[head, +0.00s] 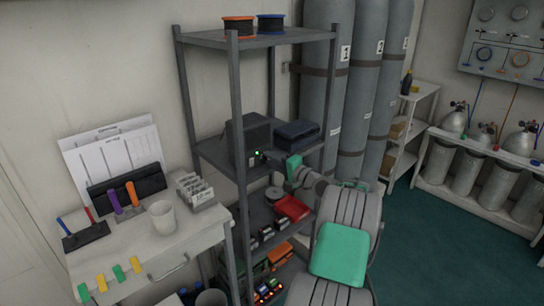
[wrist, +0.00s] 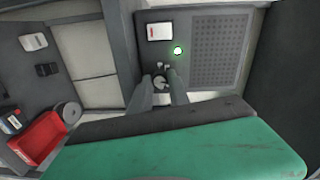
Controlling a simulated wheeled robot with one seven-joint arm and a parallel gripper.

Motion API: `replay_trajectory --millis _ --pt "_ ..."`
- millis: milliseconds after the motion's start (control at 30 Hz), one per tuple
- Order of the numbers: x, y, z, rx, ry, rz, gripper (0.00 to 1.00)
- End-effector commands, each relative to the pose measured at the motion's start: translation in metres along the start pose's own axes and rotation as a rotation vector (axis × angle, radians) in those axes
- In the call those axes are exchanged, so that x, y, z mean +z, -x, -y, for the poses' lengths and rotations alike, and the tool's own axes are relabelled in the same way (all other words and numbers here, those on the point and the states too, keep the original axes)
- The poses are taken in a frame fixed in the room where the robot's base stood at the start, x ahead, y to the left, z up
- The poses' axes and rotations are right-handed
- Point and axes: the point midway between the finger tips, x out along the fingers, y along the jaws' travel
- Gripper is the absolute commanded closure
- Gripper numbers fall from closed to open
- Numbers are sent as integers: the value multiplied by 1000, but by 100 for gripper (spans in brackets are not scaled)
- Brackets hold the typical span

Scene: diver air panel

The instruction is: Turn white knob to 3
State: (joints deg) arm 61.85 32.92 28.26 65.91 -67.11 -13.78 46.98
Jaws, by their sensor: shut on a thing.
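A dark box-shaped unit (head: 248,140) stands on a middle shelf of the grey rack. The fingers partly cover the knob. Its pointer and scale are too small to read. In the head view the knob is hidden.
The grey rack (head: 236,90) has posts close around my arm. A dark case (head: 297,132) sits right of the unit. A red bin (head: 292,208) is on the shelf below. A white table (head: 150,245) stands at left, and tall gas cylinders (head: 327,80) stand behind. Green floor at right is clear.

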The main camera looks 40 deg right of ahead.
Motion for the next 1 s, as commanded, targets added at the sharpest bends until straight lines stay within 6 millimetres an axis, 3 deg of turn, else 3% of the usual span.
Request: replay_trajectory --millis 400,1000 --pt "0 0 0 -1 -238 10 100" --pt "0 0 -1 -1 -283 12 100"
